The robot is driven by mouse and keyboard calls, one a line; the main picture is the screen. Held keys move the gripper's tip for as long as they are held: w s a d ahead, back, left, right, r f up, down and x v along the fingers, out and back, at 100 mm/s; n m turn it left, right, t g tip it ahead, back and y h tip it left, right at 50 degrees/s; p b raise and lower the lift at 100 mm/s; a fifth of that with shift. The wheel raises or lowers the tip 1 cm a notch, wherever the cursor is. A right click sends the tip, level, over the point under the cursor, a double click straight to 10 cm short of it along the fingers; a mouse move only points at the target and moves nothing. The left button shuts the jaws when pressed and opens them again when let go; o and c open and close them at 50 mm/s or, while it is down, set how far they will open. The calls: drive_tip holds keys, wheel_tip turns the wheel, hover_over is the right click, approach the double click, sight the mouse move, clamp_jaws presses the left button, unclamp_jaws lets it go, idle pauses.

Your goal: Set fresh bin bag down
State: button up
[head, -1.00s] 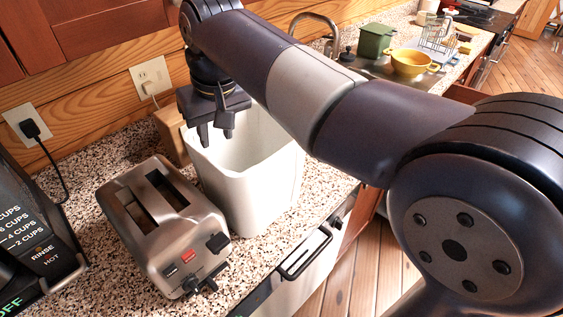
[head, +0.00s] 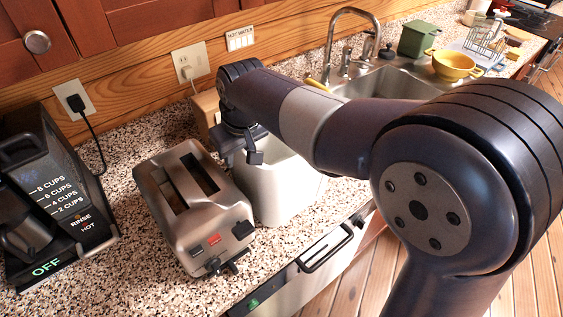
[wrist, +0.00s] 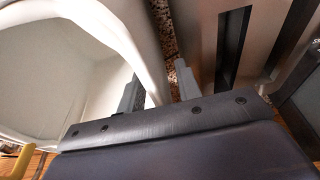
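A tall white open-topped bin (head: 285,185) stands on the speckled counter, right of the toaster. I cannot make out a separate bin bag; whether the pale inner surface in the wrist view (wrist: 60,75) is a liner is unclear. My gripper (head: 240,158) is at the bin's left rim, beside the toaster. In the wrist view my gripper's two fingers (wrist: 160,88) stand apart. The left finger is on the bin's inner side, the right one outside, with the rim and a strip of counter between them. Much of the bin's opening is hidden by my arm in the head view.
A steel toaster (head: 195,205) stands close left of the bin. A coffee maker (head: 50,185) is at the far left. A wooden board (head: 204,112) leans behind. The sink (head: 385,82), green canister (head: 418,40) and yellow colander (head: 455,65) are at the back right.

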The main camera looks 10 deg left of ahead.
drive_tip(key=shift+a+f, duration=0.1)
drive_tip(key=shift+f, duration=0.35)
clamp_jaws()
idle(0.3)
